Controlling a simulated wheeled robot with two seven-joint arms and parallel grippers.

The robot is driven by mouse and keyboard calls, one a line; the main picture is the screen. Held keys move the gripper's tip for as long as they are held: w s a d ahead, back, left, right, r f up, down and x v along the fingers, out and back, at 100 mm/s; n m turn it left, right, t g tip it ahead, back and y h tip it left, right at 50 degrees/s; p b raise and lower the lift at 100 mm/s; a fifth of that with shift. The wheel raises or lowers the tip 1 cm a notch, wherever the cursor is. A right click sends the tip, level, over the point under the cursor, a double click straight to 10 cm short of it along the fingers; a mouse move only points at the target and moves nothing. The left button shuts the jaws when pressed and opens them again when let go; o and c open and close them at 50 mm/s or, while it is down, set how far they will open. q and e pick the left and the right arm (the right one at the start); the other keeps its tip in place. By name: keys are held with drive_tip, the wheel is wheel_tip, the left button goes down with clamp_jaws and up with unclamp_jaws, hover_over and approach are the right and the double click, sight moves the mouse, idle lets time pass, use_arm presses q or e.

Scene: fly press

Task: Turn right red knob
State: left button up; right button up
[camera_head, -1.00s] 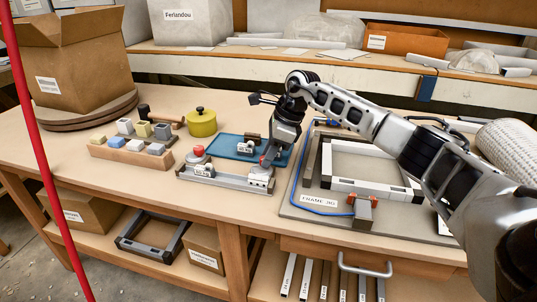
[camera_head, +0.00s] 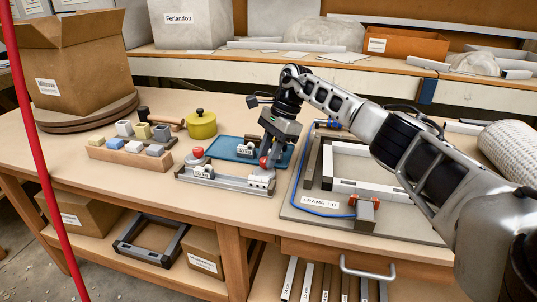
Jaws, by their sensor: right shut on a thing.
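The fly press lies on the workbench with a long grey base (camera_head: 222,182). A left red knob (camera_head: 198,153) stands at its left end, bare and untouched. The right red knob (camera_head: 263,162) is at the right end and is partly hidden by my right gripper (camera_head: 266,158). My right gripper reaches down from above and is shut on this knob. Its fingertips are small and partly hidden. My left gripper is not in view.
A blue tray (camera_head: 228,147) lies just behind the press. A frame jig (camera_head: 320,204) with a blue hose is to the right. A wooden block holder (camera_head: 128,159) and a yellow-green pot (camera_head: 202,124) are to the left. Bare bench lies in front of the holder.

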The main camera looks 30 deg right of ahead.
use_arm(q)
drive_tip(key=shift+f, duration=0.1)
use_arm(e)
drive_tip(key=o, duration=1)
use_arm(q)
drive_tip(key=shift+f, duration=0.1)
use_arm(e)
drive_tip(key=shift+r, duration=0.15)
use_arm(q)
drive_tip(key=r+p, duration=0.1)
drive_tip(key=p, duration=0.1)
drive_tip(key=shift+p, duration=0.3)
use_arm(e)
drive_tip(key=v, duration=1.5)
drive_tip(key=shift+d+r, duration=0.25)
drive_tip(key=shift+r, duration=0.05)
